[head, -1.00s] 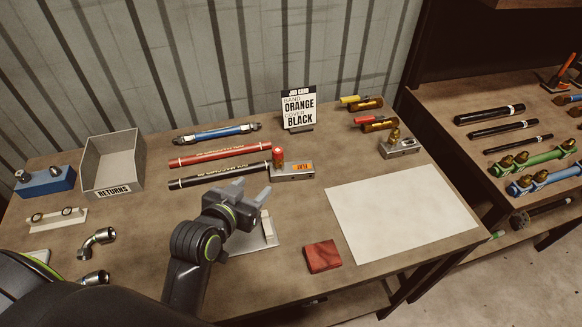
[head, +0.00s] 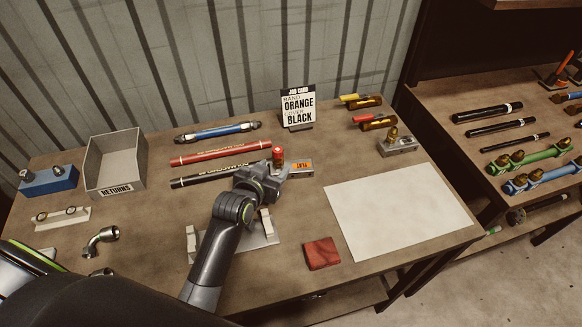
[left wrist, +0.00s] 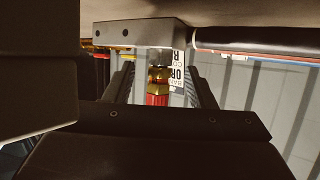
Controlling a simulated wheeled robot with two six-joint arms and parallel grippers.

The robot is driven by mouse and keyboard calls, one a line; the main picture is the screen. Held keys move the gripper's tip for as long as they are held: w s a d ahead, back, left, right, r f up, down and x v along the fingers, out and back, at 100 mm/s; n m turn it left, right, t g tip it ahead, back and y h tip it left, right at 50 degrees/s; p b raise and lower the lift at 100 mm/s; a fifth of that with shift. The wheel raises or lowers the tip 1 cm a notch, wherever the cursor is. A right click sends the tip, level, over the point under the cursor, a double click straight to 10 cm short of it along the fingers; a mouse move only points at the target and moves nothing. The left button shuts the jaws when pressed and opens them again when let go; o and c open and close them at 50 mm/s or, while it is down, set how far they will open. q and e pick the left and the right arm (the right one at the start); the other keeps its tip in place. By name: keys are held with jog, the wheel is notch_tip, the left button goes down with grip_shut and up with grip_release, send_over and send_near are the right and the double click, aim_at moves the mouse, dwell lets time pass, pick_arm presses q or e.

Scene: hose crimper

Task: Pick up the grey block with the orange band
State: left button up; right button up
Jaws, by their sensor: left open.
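A grey block (head: 304,164) with an orange patch marked FLAT lies near the middle of the table. A red-topped fitting (head: 278,153) stands on its left part. My open left gripper (head: 281,172) is at the near side of the block and hides some of it. In the left wrist view, the scene is upside down: the grey block (left wrist: 140,34) is at the top, and the red and brass fitting (left wrist: 158,76) shows between my two fingers, with gaps at both sides. My right gripper is not in view.
A black tube (head: 205,176) and a red tube (head: 220,152) lie left of the block. A pale stand (head: 262,238) is below my gripper. Another grey block with a brass fitting (head: 402,148) is at the right. A white sheet (head: 400,210) and red pad (head: 322,253) lie nearer.

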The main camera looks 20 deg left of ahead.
pick_arm(q)
jog(key=shift+x, duration=1.2)
grip_shut()
